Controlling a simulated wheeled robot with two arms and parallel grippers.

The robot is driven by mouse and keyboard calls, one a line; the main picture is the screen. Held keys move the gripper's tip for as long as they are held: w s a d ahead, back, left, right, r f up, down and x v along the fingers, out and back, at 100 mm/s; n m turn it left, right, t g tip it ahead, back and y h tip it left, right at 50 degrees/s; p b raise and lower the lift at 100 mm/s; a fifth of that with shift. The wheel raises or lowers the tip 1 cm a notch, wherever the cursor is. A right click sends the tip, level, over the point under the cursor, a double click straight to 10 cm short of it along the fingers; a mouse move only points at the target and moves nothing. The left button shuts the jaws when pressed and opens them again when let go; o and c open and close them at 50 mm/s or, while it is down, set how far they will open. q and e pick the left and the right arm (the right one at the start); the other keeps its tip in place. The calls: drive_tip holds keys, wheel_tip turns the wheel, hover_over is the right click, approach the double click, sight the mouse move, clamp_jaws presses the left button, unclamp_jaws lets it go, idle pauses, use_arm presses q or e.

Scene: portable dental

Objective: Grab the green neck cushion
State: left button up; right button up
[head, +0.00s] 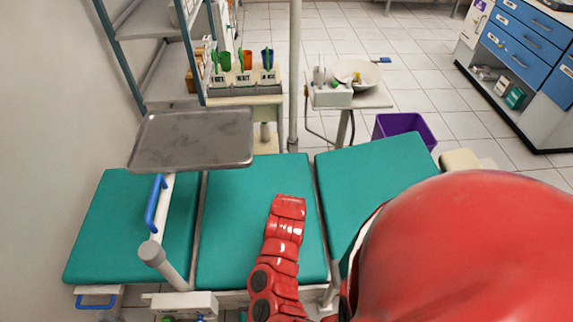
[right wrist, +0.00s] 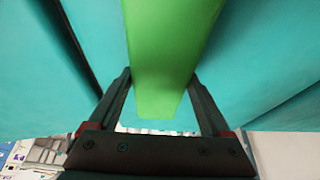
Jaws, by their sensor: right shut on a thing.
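The green neck cushion (right wrist: 170,45) shows in the right wrist view as a bright green block running up from between the fingers. My right gripper (right wrist: 160,88) is shut on it, with one dark finger on each side of its near end. Teal padding lies behind it. In the head view the cushion and my right gripper are not seen; my large red arm parts cover the lower right. My left gripper is not in view.
A teal padded bed (head: 240,220) in sections fills the middle of the head view. A metal tray (head: 195,138) stands over its left part. Behind are a shelf rack (head: 170,60), a small side table (head: 375,97) and a purple bin (head: 405,128). Open tiled floor lies at the back.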

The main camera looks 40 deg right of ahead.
drive_tip(key=c, duration=0.4)
drive_tip(key=shift+o, duration=0.2)
